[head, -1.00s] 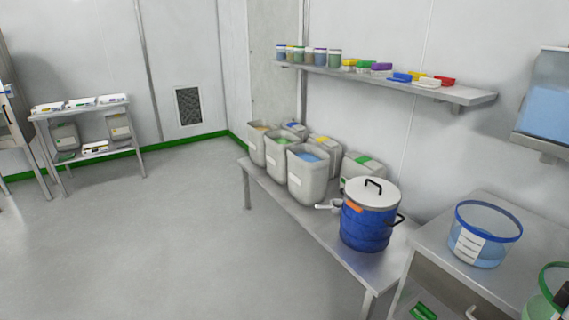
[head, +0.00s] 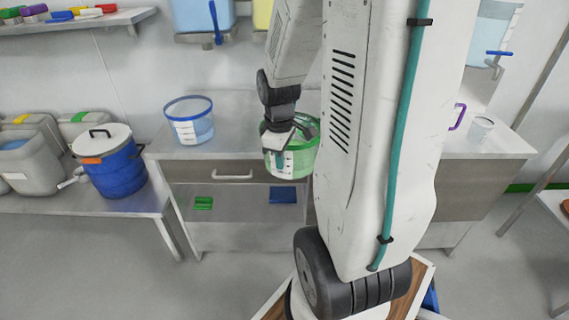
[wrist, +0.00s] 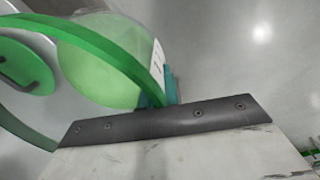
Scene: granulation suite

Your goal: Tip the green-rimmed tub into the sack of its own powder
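The green-rimmed tub (head: 303,163) is clear-walled with green contents and a pale label. In the head view it hangs at the counter's front edge, partly hidden by my gripper (head: 282,150). In the wrist view the tub (wrist: 105,65) fills the upper left, its green rim slanting across. My gripper's teal fingers (wrist: 165,90) meet the tub's wall by the label, so it looks shut on the tub. One open grey sack (head: 32,168) with blue powder shows at the far left.
A blue-rimmed tub (head: 190,128) stands on the counter (head: 235,140) left of my gripper. Green (head: 203,203) and blue (head: 283,195) items lie on the shelf below.

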